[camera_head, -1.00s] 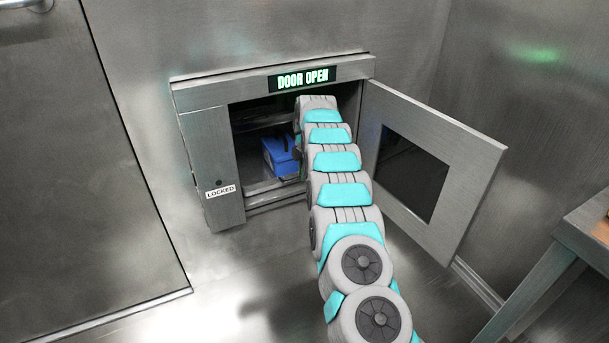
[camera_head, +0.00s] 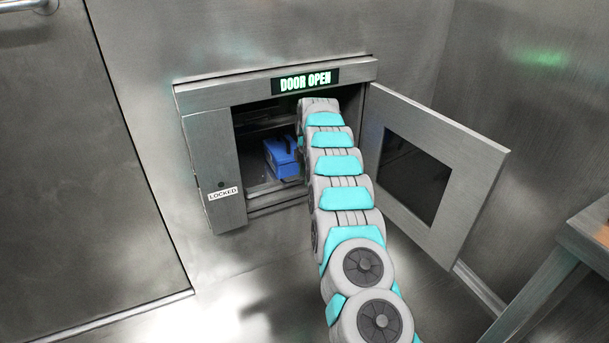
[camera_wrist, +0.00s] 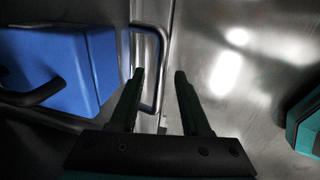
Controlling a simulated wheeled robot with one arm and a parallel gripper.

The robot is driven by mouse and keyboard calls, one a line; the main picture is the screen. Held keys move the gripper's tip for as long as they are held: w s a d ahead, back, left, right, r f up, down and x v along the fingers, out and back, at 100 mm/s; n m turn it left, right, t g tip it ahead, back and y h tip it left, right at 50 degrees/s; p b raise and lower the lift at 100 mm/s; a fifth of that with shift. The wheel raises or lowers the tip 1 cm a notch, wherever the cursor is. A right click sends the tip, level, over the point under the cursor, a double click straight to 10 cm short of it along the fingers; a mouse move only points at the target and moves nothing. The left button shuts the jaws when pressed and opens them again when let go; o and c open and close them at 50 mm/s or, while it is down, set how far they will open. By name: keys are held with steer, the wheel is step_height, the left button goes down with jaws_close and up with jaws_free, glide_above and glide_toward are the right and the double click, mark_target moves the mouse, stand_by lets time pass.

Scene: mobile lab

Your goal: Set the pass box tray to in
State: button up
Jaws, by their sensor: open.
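The pass box (camera_head: 212,150) is set in the wall, with its door (camera_head: 466,185) swung open to the right. Its tray (camera_head: 262,186) shows only partly inside, behind my arm. A blue case (camera_head: 285,160) with a dark handle stands inside the box; it also shows at the left of the wrist view (camera_wrist: 45,68). A U-shaped metal handle (camera_wrist: 161,60) runs beside the case. My gripper (camera_wrist: 160,75) is open at this handle, its left finger inside the loop and its right finger outside, with the bar between them. The head view hides my fingers; contact cannot be told.
A lit "DOOR OPEN" sign (camera_head: 305,81) is above the opening. A "LOCKED" label (camera_head: 223,194) is on the left frame. A table (camera_head: 588,235) stands at the right edge. The floor in front of the box is clear around my arm.

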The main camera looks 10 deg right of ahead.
steer(key=shift+r, duration=0.15)
steer(key=shift+r, duration=1.55)
steer(key=shift+s+r, duration=0.1)
steer(key=s+r+b, duration=0.1)
steer(key=s+b, duration=0.1)
steer(key=s, duration=1.4)
steer(key=shift+r, duration=0.2)
steer(key=shift+w, duration=0.1)
